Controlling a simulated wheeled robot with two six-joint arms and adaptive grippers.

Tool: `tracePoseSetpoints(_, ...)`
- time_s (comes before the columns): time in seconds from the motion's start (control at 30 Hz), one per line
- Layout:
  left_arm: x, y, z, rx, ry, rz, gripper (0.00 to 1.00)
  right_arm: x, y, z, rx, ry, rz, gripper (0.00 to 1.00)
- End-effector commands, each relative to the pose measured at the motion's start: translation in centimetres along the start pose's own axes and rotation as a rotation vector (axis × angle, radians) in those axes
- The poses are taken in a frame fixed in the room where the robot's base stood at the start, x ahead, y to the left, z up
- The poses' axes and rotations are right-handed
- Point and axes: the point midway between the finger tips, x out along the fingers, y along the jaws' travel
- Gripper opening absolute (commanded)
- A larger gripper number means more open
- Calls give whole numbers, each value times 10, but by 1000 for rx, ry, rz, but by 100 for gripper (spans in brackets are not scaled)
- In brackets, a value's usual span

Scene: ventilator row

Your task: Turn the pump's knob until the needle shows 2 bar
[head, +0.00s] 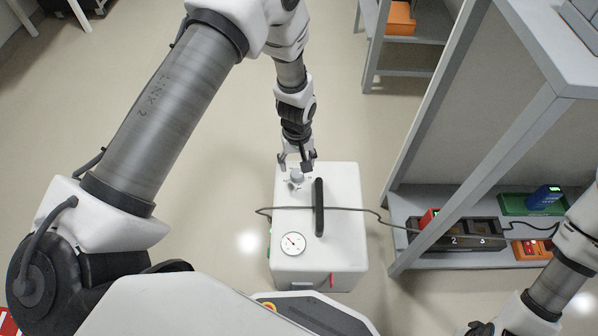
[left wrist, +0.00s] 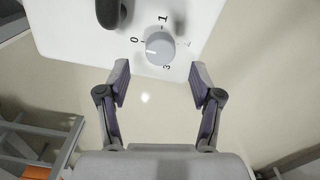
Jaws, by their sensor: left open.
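The pump (head: 345,185) is a white box on the floor in the head view, with a round gauge (head: 292,243) on its top. The gauge has a red needle; its numbers are too small to read. The grey knob (head: 296,177) sits at the pump's far end. In the left wrist view the knob (left wrist: 160,48) has marks 0, 1 and 3 around it, and its white line lies on the left, near the 0 side. My left gripper (head: 297,161) is open at the knob's far side, with the knob ahead of its fingertips (left wrist: 161,78), not between them.
A black handle (head: 319,207) stands beside the knob, and a dark cable crosses the pump's top. A grey shelf rack (head: 402,262) with devices stands at right. The floor left of the pump is clear. My right arm shows at lower right, its gripper unclear.

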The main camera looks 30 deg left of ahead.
Motion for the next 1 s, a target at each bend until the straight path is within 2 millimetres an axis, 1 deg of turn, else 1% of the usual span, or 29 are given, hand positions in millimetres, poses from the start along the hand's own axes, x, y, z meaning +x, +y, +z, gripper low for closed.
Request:
tracePoseSetpoints(0.03, 16, 0, 0, 0, -1, -1, 65, 9, 0, 0, 0, 0, 0, 0)
tracePoseSetpoints(0.1, 29, 0, 0, 0, -1, -1, 65, 14, 0, 0, 0, 0, 0, 0)
tracePoseSetpoints(0.2, 42, 0, 0, 0, -1, -1, 65, 18, 0, 0, 0, 0, 0, 0)
tracePoseSetpoints(0.3, 47, 0, 0, 0, 1, 1, 65, 19, 0, 0, 0, 0, 0, 0)
tracePoseSetpoints(0.5, 47, 0, 0, 0, 1, 0, 65, 18, 0, 0, 0, 0, 0, 0)
tracePoseSetpoints(0.53, 47, 0, 0, 0, 1, 0, 62, 18, 0, 0, 0, 0, 0, 0)
tracePoseSetpoints(0.57, 47, 0, 0, 0, 1, 0, 51, 18, 0, 0, 0, 0, 0, 0)
tracePoseSetpoints(0.6, 47, 0, 0, 0, 1, 0, 37, 18, 0, 0, 0, 0, 0, 0)
tracePoseSetpoints(0.7, 47, 0, 0, 0, 1, 0, 5, 18, 0, 0, 0, 0, 0, 0)
tracePoseSetpoints(1.0, 47, 0, 0, 11, 0, 0, 5, 17, 0, 0, 0, 0, 0, 0)
